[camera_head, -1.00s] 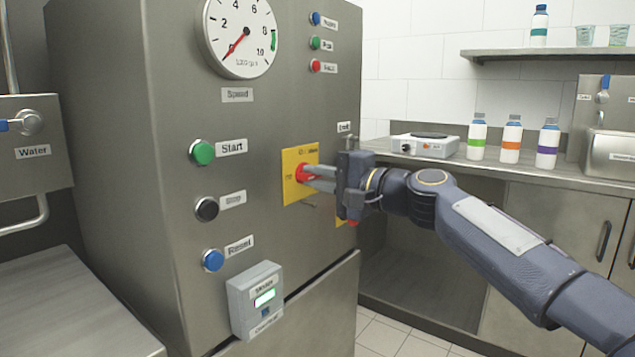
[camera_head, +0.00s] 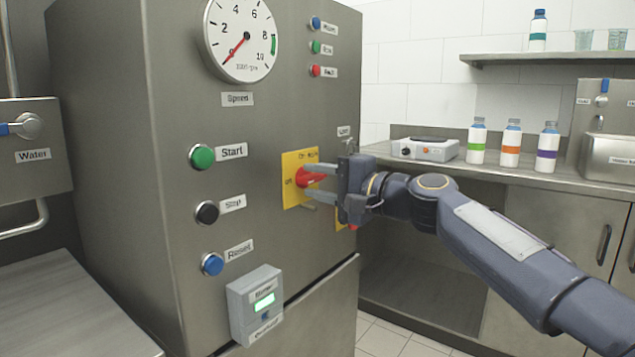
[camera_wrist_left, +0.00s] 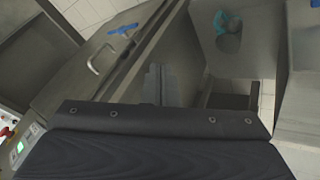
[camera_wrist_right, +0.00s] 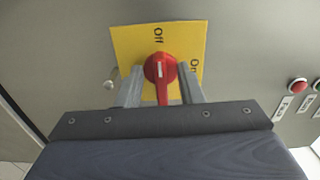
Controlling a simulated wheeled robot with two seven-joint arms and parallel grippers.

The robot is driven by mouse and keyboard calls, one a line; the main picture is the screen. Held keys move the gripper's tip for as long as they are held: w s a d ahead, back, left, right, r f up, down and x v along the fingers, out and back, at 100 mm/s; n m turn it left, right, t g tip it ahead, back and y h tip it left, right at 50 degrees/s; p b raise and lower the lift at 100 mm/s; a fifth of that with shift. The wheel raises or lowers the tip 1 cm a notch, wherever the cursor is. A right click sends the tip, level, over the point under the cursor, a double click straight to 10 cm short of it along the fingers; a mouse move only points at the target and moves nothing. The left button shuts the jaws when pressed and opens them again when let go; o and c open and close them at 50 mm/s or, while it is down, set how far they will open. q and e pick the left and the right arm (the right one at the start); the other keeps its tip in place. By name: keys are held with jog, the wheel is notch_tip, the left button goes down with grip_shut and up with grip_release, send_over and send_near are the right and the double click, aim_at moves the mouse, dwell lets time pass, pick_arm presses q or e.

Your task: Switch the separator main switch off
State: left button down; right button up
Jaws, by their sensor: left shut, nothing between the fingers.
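The separator main switch is a red rotary knob (camera_head: 306,178) on a yellow plate (camera_head: 293,160) on the steel cabinet front. In the right wrist view the knob (camera_wrist_right: 160,70) has its white mark in line with the "Off" label; "On" is to the right. My right gripper (camera_head: 307,182) is open, one finger on each side of the knob's grip, with gaps showing between. In the left wrist view my left gripper (camera_wrist_left: 161,84) is shut and empty, away from the switch. It is outside the head view.
Start button (camera_head: 202,156), stop button (camera_head: 207,212) and reset button (camera_head: 212,264) sit left of the switch. A grey display box (camera_head: 255,305) juts out below. A second yellow plate (camera_head: 340,218) is partly hidden behind my right gripper. Bottles stand on the counter (camera_head: 600,182) at right.

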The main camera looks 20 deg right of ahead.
jog(key=v, duration=0.7)
jog(key=shift+s+d, duration=0.2)
jog(key=shift+s, duration=0.05)
jog(key=s+a+f+n+g+h+p, duration=0.1)
jog(key=s+f+n+g+h, duration=0.3)
jog(key=s+f, duration=1.2)
jog(key=s+f+n+g+h+p, duration=0.1)
jog(key=s+f+n+g+h, duration=0.3)
jog(key=s+f, duration=1.15)
notch_tip(320, 180, up, 32)
jog(key=w+p, duration=0.2)
jog(key=p, duration=3.2)
jog(key=shift+w+n+g+y, duration=0.25)
jog(key=shift+n+g+y, duration=0.05)
jog(key=shift+y, duration=0.1)
